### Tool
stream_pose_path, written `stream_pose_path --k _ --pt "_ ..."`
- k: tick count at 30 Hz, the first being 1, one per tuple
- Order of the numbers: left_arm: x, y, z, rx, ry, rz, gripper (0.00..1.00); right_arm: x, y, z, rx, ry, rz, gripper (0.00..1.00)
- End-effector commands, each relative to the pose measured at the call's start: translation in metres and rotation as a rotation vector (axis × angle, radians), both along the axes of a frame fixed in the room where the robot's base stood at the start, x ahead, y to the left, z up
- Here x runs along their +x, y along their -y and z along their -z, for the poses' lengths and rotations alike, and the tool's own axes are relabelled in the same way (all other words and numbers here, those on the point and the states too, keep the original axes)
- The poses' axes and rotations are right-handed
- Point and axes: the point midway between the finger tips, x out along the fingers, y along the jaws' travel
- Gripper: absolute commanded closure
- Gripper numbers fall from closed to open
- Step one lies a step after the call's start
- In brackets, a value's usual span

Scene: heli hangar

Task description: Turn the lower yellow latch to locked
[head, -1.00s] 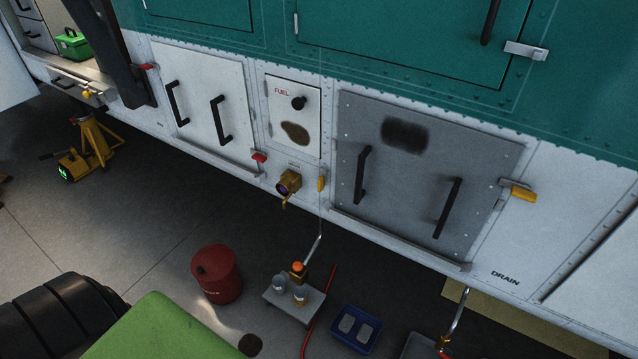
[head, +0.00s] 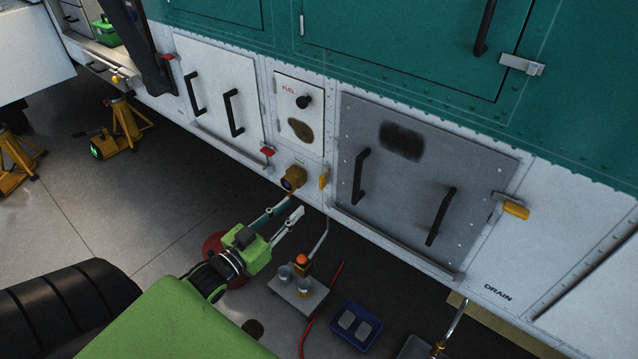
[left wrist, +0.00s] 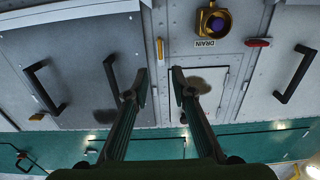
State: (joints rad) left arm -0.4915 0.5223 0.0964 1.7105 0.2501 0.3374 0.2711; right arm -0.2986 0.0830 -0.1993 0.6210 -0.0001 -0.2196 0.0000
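The lower yellow latch (head: 323,178) hangs vertical on the white wall, between the fuel door and the grey panel. It also shows in the left wrist view (left wrist: 160,48), where the wall appears upside down. A second yellow latch (head: 515,210) sits higher, at the grey panel's right edge, lying sideways with a slight tilt. My left gripper (head: 296,208) is open and empty, below and left of the lower latch and apart from it. In the left wrist view its two fingers (left wrist: 159,88) stand apart with nothing between. My right gripper is not in view.
A brass drain valve (head: 292,178) sticks out just left of the lower latch. The grey panel (head: 400,200) has two black handles. A small stand (head: 298,298) with an orange-topped item, a blue tray (head: 355,328) and a red can (head: 214,246), partly hidden by my arm, are on the floor.

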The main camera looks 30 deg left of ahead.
Motion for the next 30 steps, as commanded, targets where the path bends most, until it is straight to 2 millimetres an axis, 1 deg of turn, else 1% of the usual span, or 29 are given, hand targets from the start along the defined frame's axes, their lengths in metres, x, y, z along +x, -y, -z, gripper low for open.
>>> stream_pose_path --k 1,5,9,15,18,22,30 --pt "0.01 0.0 -0.004 0.002 0.004 0.0 0.77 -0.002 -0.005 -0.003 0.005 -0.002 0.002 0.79" --pt "0.036 0.002 -0.003 0.001 0.002 -0.001 0.77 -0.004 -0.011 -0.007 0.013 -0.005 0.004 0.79" --pt "0.064 0.004 -0.003 0.001 0.002 -0.001 0.77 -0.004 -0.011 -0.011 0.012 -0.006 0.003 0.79" --pt "0.098 0.007 -0.002 0.002 0.0 -0.001 0.77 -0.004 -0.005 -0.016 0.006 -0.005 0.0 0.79" --pt "0.109 0.008 -0.001 0.002 -0.001 -0.001 0.77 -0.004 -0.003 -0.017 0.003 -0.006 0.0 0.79" --pt "0.117 0.009 0.0 0.002 -0.001 -0.001 0.77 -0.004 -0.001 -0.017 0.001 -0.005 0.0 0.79" --pt "0.12 0.009 0.001 0.002 -0.003 -0.001 0.77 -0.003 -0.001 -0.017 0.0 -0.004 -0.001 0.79"
